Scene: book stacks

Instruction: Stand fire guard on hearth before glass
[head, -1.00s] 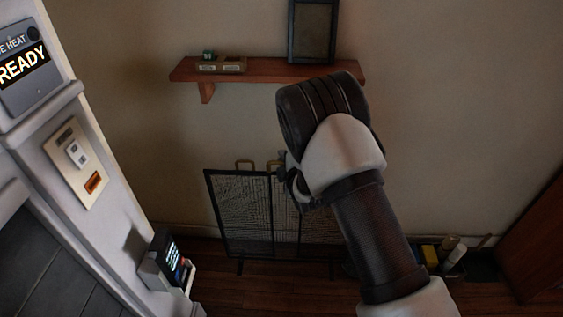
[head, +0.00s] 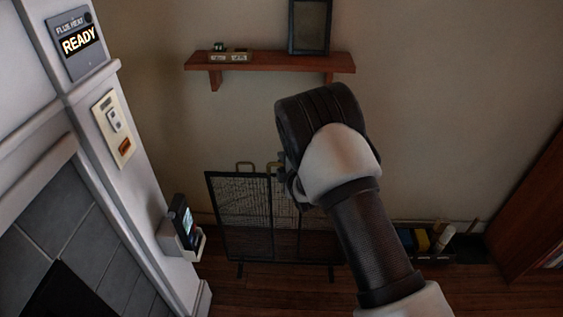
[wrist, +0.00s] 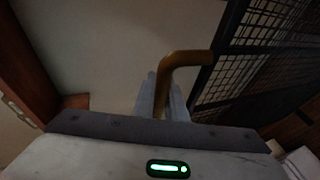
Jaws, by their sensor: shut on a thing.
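The fire guard (head: 240,215) is a black-framed mesh screen with brass handles on its top edge and short feet, upright near the back wall in the head view. My arm hides its right part. My gripper (wrist: 163,100) is shut on one brass handle (wrist: 185,58) in the wrist view, with the dark mesh (wrist: 265,35) to the right. In the head view my wrist covers most of the gripper. The fireplace stands at the left, with grey tile (head: 70,215) around a dark opening (head: 62,295). The hearth and glass cannot be made out clearly.
A wooden shelf (head: 270,64) with a dark frame (head: 310,27) hangs on the wall above the guard. A small holder (head: 183,240) juts from the fireplace's side, left of the guard. A low dark tray of items (head: 430,242) lies at the right, near a wooden cabinet (head: 530,230).

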